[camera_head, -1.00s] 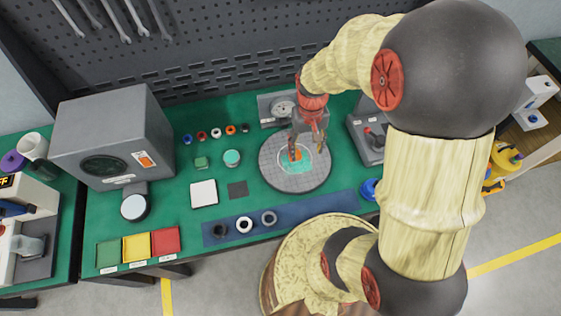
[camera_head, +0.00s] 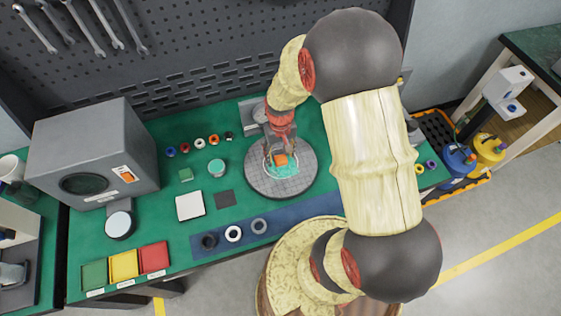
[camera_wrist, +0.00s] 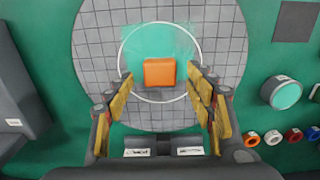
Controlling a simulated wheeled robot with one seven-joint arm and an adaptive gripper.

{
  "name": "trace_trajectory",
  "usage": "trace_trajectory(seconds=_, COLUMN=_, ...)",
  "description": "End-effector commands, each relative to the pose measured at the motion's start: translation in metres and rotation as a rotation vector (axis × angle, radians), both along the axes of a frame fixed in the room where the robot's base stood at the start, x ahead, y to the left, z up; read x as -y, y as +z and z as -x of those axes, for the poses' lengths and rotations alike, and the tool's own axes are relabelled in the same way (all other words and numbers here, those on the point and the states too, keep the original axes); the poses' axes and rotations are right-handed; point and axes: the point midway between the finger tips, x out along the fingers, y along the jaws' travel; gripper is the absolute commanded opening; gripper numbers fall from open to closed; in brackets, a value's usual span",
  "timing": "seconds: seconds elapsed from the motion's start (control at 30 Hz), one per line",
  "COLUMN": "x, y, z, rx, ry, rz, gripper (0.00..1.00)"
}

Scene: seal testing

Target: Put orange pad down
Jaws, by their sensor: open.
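The orange pad (camera_wrist: 159,72) lies on the round grey gridded plate (camera_wrist: 105,60), inside a white ring and partly over a teal smear. It also shows in the head view as a small orange block (camera_head: 281,160) on the plate (camera_head: 262,185). My gripper (camera_wrist: 164,80) is open, with one finger on each side of the pad and a gap between each finger and the pad. In the head view my gripper (camera_head: 281,150) is just above the plate, close to the pad.
A teal-topped jar (camera_head: 216,168), a white square (camera_head: 190,206) and a dark square (camera_head: 225,198) lie left of the plate. Several small rings stand behind them. A blue mat (camera_head: 285,220) with rings runs along the front. A grey machine (camera_head: 85,150) stands at the left.

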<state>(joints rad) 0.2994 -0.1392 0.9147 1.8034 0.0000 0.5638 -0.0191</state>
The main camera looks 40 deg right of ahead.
Motion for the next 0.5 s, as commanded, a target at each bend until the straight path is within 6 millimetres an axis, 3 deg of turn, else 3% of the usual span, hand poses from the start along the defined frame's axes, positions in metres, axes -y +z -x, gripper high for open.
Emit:
trace_trajectory(seconds=0.1, x=0.0, y=-0.0101, z=-0.0006, rx=0.001, ry=0.0, rz=0.0, gripper=0.55)
trace_trajectory(seconds=0.3, x=0.0001, y=-0.0094, z=-0.0006, rx=0.001, ry=0.0, rz=0.0, gripper=0.54)
trace_trajectory(seconds=0.5, x=0.0, y=-0.0093, z=-0.0005, rx=0.001, ry=0.0, rz=0.0, gripper=0.43)
